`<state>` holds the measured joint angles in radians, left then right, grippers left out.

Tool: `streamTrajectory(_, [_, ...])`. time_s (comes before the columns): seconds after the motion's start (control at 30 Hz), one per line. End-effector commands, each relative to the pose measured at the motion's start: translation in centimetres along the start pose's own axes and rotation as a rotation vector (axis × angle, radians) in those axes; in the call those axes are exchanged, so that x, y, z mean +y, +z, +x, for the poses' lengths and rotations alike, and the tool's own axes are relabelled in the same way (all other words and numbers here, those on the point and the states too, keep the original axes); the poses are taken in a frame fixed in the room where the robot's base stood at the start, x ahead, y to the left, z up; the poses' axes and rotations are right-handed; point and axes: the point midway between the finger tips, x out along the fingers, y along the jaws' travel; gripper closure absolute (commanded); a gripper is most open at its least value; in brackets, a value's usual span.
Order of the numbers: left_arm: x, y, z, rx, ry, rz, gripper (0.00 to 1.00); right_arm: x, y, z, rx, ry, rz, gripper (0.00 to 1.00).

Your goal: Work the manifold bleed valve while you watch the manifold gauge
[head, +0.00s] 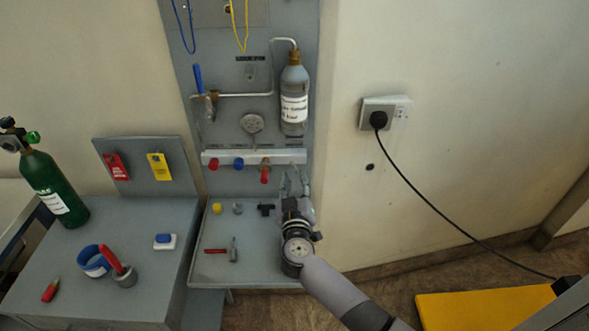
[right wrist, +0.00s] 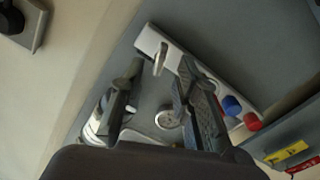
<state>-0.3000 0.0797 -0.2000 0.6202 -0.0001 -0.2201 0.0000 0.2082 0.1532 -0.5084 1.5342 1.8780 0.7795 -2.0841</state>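The manifold is a pale bar (head: 288,157) on the grey panel, and it also shows in the right wrist view (right wrist: 204,72). My right gripper (head: 293,172) is open, just right of the red handle. My left gripper is out of view.
A labelled bottle (head: 294,100) stands on the panel above my right gripper. A red cap (head: 214,164) and a blue cap (head: 239,164) sit on the bar's left part. Small parts lie on the shelf (head: 220,273). A green cylinder (head: 52,188) stands far left.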

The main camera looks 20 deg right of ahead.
Motion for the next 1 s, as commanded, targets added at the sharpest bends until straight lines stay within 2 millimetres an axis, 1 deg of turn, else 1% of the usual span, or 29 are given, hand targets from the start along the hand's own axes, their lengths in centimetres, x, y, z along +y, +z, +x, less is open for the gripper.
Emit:
streamTrajectory(0.03, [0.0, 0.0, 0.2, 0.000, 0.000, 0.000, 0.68, 0.0, 0.0, 1.2, 0.002, 0.002, -0.002, 0.71])
streamTrajectory(0.1, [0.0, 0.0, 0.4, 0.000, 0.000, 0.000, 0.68, 0.0, 0.0, 2.4, 0.001, 0.002, 0.000, 0.71])
streamTrajectory(0.2, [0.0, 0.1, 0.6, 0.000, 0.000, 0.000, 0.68, -0.1, 0.1, 3.8, 0.001, 0.000, 0.000, 0.71])
streamTrajectory(0.33, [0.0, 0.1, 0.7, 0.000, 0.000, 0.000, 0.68, 0.0, 0.1, 4.9, 0.000, 0.001, -0.001, 0.71])
streamTrajectory(0.47, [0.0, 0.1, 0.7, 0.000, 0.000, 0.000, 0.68, 0.0, 0.0, 5.3, 0.001, 0.000, 0.001, 0.71])
streamTrajectory(0.7, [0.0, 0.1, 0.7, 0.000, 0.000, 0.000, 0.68, 0.0, 0.0, 5.3, 0.000, 0.000, 0.001, 0.72])
streamTrajectory(1.0, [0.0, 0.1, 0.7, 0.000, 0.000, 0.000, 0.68, 0.0, 0.0, 5.3, 0.000, 0.000, 0.001, 0.92])
